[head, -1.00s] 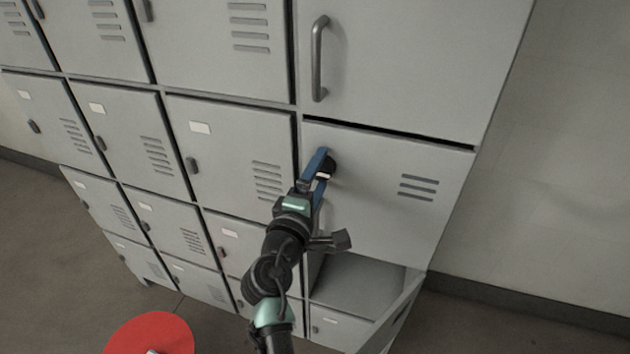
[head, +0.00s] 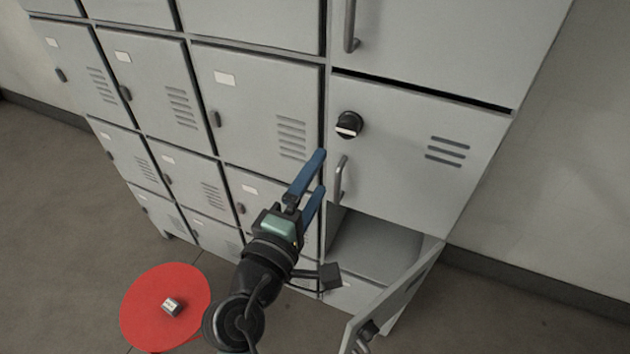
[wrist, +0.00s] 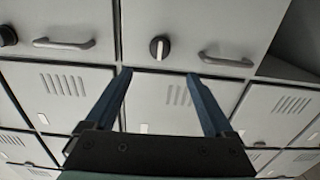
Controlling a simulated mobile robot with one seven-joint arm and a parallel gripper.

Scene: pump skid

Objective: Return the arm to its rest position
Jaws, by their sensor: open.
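My gripper (head: 308,180) has blue fingers that are apart, with nothing between them. In the head view it hangs in front of the lockers, below and left of a black knob (head: 348,124) on a closed locker door (head: 410,150). It touches nothing that I can see. In the wrist view, my gripper (wrist: 157,80) points at the locker fronts, and the knob (wrist: 159,47) shows ahead between and beyond the fingertips. My dark arm comes up from the bottom of the head view.
An open compartment (head: 375,246) lies below the knob's door, and its door (head: 395,300) swings out at lower right. Bar handles stick out from the doors, one (head: 341,180) close right of my gripper. A red round stool top (head: 140,310) bears a small box (head: 171,305). Floor at left is clear.

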